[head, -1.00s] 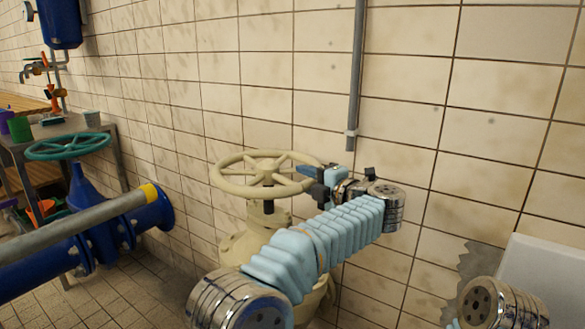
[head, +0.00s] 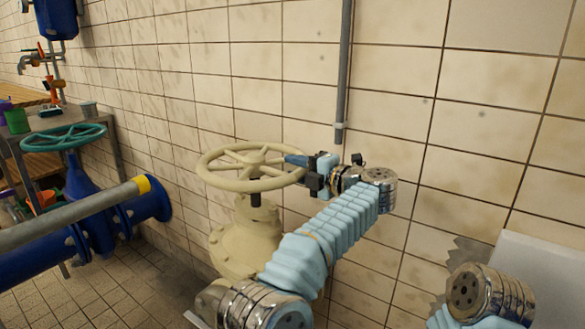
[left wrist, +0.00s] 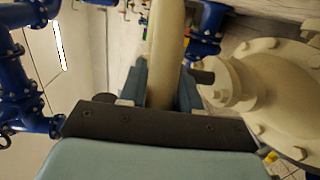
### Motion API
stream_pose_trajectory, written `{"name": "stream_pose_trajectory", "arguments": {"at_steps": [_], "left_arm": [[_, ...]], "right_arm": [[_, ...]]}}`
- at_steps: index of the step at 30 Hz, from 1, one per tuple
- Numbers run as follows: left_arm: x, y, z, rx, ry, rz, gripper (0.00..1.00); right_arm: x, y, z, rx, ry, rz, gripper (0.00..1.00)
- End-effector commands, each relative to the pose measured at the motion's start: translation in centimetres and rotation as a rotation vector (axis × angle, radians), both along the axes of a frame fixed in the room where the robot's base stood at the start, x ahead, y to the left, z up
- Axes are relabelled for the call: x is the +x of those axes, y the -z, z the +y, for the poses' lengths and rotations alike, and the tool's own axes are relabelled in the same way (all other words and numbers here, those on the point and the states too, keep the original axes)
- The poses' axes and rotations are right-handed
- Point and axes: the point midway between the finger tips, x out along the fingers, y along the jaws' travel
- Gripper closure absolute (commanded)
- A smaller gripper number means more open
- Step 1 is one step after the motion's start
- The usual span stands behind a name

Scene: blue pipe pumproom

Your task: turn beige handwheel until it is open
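The beige handwheel (head: 213,176) sits level on top of a beige valve body (head: 243,242) near the tiled wall. My left gripper (head: 297,161) is at the right side of its rim, its blue fingers pointing left along the wheel. In the left wrist view, the beige rim (left wrist: 167,40) passes between the two fingers of the gripper (left wrist: 163,88) and fills the gap, so the gripper looks shut on it. The flanged valve body (left wrist: 265,85) shows to the right there. My left forearm hides part of the valve body. My right gripper is out of view.
A grey vertical pipe (head: 342,80) runs down the wall behind the left gripper. A white panel (head: 545,270) is at lower right.

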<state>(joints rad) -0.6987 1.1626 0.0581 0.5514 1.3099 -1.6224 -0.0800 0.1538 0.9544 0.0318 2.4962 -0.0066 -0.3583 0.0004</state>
Motion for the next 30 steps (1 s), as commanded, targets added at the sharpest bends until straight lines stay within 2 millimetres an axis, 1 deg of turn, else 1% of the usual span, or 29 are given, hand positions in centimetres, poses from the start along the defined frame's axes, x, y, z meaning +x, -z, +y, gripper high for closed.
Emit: {"name": "stream_pose_trajectory", "arguments": {"at_steps": [1, 4, 12, 16, 20, 27, 30], "left_arm": [[0.0, -0.2, 0.3, -0.001, -0.008, -0.004, 0.63], [0.0, -0.2, 0.3, 0.000, -0.007, -0.003, 0.48], [0.0, -0.1, 0.2, 0.000, -0.004, -0.002, 0.47], [-0.5, -0.1, -0.5, 0.000, -0.003, -0.002, 0.47], [-2.1, -0.3, -2.4, 0.000, -0.001, -0.003, 0.47], [-6.0, -0.7, -6.8, -0.001, -0.002, -0.003, 0.47], [-7.3, -0.8, -8.3, -0.002, -0.003, -0.004, 0.47]], "right_arm": [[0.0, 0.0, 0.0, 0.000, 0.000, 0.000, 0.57], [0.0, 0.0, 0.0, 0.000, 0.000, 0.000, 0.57], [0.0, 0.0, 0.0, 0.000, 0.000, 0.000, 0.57], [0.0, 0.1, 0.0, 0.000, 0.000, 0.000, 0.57], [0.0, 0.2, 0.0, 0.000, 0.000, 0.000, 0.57], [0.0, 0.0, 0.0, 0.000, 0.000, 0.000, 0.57], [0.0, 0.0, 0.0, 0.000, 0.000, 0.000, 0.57]]}}
